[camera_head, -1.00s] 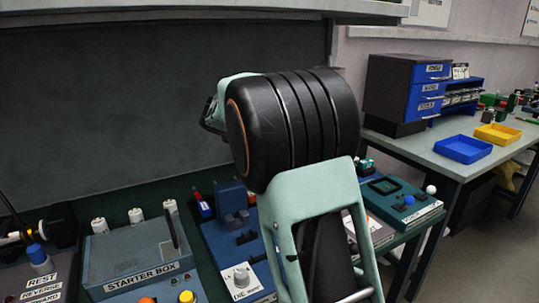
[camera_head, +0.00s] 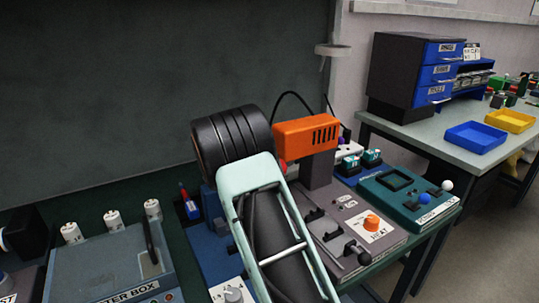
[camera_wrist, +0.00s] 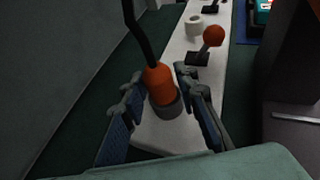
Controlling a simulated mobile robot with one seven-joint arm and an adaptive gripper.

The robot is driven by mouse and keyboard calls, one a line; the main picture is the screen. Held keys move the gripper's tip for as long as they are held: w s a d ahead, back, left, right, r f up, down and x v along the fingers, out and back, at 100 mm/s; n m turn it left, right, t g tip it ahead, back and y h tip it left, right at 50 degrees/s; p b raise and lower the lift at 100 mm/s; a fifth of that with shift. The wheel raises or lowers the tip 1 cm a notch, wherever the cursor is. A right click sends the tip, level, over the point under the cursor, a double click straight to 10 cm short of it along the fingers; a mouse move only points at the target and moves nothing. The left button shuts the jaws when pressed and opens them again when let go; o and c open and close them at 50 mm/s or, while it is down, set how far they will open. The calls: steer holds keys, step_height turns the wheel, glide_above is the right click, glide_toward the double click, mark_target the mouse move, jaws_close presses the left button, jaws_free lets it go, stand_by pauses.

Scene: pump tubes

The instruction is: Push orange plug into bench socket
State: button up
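The orange plug (camera_wrist: 158,77) shows in the wrist view with a black cable rising from its top. A grey round collar (camera_wrist: 168,106) is at its lower end, above or on a white strip (camera_wrist: 178,133); I cannot tell whether this collar is the socket or how deep the plug sits. My gripper (camera_wrist: 160,73) has its fingers spread on both sides of the plug, with a narrow gap showing on the right. Contact on the left is unclear. In the head view my arm hides the gripper and the plug.
An orange-topped heat unit (camera_head: 305,137) stands right of my arm. Beyond it is a teal box (camera_head: 408,197) with ball-topped levers. The starter box (camera_head: 105,262) is at left. In the wrist view, an orange ball lever (camera_wrist: 213,36) and white ring (camera_wrist: 195,26) stand beyond the plug.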

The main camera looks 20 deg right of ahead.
steer(key=b+x, duration=0.1)
steer(key=x, duration=0.5)
steer(key=shift+r, duration=0.1)
jaws_close()
